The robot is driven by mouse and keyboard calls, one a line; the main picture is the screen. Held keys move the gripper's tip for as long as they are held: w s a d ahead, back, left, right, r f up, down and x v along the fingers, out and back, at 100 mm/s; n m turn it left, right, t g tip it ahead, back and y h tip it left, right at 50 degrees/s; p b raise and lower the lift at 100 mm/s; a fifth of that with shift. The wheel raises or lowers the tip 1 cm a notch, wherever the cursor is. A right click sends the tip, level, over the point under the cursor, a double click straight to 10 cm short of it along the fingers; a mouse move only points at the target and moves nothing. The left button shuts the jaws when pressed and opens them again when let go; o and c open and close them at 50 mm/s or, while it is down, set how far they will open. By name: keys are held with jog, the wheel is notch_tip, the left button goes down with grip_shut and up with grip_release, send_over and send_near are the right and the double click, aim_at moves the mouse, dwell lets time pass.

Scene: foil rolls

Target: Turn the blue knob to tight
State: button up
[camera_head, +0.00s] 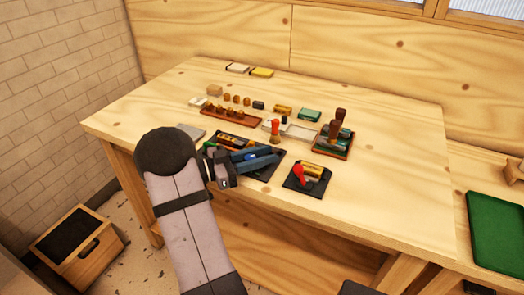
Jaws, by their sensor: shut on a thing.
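My gripper (266,157) reaches in from the left over a dark base plate (262,174) near the table's front edge. Its two dark blue-grey fingers point right and are shut on the blue knob (250,157). Only a small bright blue patch of the knob shows between the fingers; the rest is hidden. I cannot read the knob's angle or any tight mark. A yellow-orange roll (234,140) lies on the same device just behind the gripper, partly covered by it.
A second black device with a red knob (299,172) stands close to the right. Behind are a wooden rack with brown pegs (232,117), a red-handled tool (275,130), and a tray with dark-handled stamps (335,142). A green tray (497,230) lies far right. The table's right part is clear.

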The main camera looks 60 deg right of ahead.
jog(key=shift+s+a+m+g+y, duration=0.1)
jog(key=shift+s+m+g+y, duration=0.05)
jog(key=shift+m+g+y, duration=0.5)
jog(key=o, duration=1.1)
jog(key=shift+c, duration=0.2)
jog(key=shift+b+v, duration=0.45)
jog(key=shift+v, duration=3.25)
jog(key=shift+c, duration=0.2)
